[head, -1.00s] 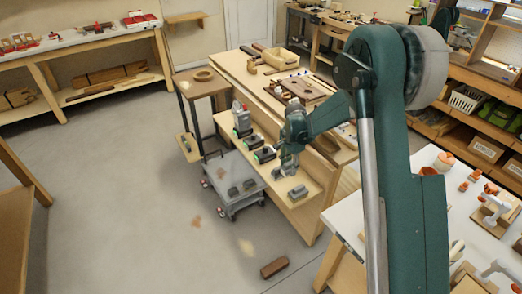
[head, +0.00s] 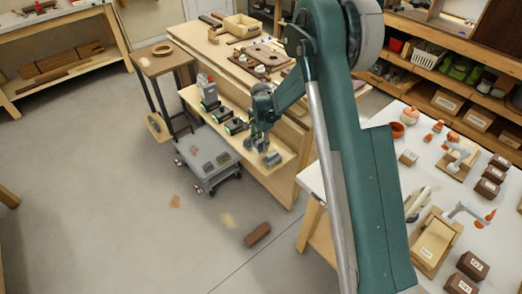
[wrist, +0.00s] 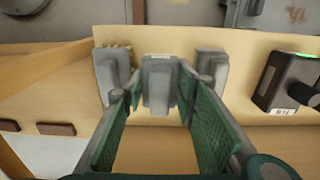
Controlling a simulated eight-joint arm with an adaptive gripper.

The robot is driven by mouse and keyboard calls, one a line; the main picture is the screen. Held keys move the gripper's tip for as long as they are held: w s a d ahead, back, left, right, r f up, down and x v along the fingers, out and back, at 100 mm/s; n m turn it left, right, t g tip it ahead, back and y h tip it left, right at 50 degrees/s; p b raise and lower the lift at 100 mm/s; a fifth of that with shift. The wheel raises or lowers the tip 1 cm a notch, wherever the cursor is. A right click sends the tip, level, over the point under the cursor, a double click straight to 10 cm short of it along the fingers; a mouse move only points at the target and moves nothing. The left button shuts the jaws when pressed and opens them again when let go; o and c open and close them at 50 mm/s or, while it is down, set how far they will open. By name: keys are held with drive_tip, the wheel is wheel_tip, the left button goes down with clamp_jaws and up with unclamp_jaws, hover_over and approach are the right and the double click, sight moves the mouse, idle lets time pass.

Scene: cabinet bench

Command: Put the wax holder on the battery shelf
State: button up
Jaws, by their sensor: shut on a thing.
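My gripper (head: 260,143) is over the right part of the low wooden battery shelf (head: 284,172). In the wrist view, my gripper's green-padded fingers (wrist: 158,100) close around a grey block with a pale label, which I take to be the wax holder (wrist: 158,82). It is upright between the fingertips, with the shelf board (wrist: 240,42) close behind and below it. I cannot tell whether it touches the board. In the head view the held piece is too small to make out clearly.
A grey block (head: 271,159) stands on the shelf beside my gripper. Black chargers (head: 236,126) line the shelf to the left; one shows in the wrist view (wrist: 286,82). A grey cart (head: 208,160) stands before the shelf. A brown block (head: 257,235) lies on the floor.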

sight(261, 149)
drive_tip(key=shift+f+b, duration=0.4)
drive_tip(key=shift+f, duration=1.45)
drive_tip(key=shift+f, duration=0.2)
drive_tip(key=o, duration=1)
drive_tip(key=shift+c, duration=0.2)
drive_tip(key=shift+r, duration=0.2)
wheel_tip(261, 149, up, 12)
drive_tip(key=shift+p, duration=1.15)
